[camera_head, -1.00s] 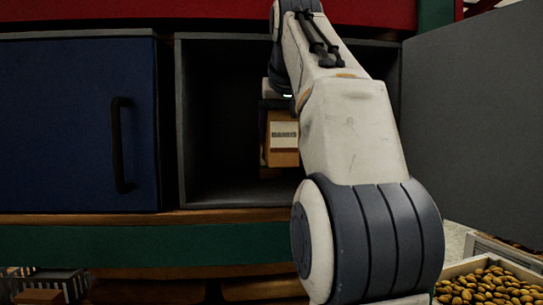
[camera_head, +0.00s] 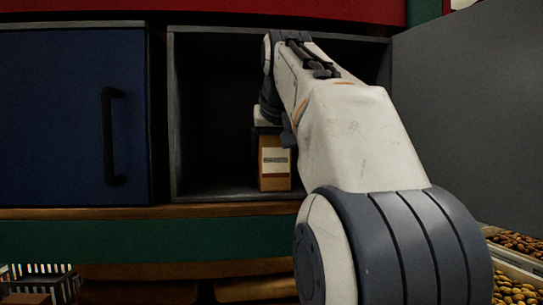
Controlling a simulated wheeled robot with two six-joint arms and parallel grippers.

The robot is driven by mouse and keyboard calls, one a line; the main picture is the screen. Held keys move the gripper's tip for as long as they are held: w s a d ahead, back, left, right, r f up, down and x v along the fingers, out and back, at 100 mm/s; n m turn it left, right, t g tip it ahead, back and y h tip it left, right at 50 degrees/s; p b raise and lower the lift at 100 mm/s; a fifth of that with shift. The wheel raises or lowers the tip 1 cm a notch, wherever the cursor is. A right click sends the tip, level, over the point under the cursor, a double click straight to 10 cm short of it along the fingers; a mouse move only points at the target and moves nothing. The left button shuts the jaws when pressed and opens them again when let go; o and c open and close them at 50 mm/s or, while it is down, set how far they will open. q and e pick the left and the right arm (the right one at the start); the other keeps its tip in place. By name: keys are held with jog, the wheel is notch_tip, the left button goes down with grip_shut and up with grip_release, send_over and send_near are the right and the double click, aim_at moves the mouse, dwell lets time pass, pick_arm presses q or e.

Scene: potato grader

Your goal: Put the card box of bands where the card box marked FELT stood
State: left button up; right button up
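The card box of bands (camera_head: 275,169) is a small brown box with a white label, upright inside the open dark compartment, right of its middle. Its base is close to the compartment floor (camera_head: 225,188); I cannot tell for sure whether it touches. My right gripper (camera_head: 268,131) is directly above the box, at its top, and appears shut on it; the fingertips are mostly hidden. My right arm covers the right part of the compartment. No box marked FELT can be made out. My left gripper is not in view.
A closed blue door (camera_head: 70,115) with a black handle is to the left. A grey open door (camera_head: 470,110) stands at the right. Below are a green rail (camera_head: 150,243), a striped basket (camera_head: 40,282) at lower left and crates of potatoes (camera_head: 515,290) at lower right.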

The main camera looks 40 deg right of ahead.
jog(key=o, duration=1.6)
jog(key=shift+c, duration=0.2)
jog(key=shift+r+p, duration=0.2)
jog(key=shift+p, duration=0.1)
jog(key=p+v, duration=0.1)
jog(key=v, duration=1.1)
jog(key=shift+f, duration=0.1)
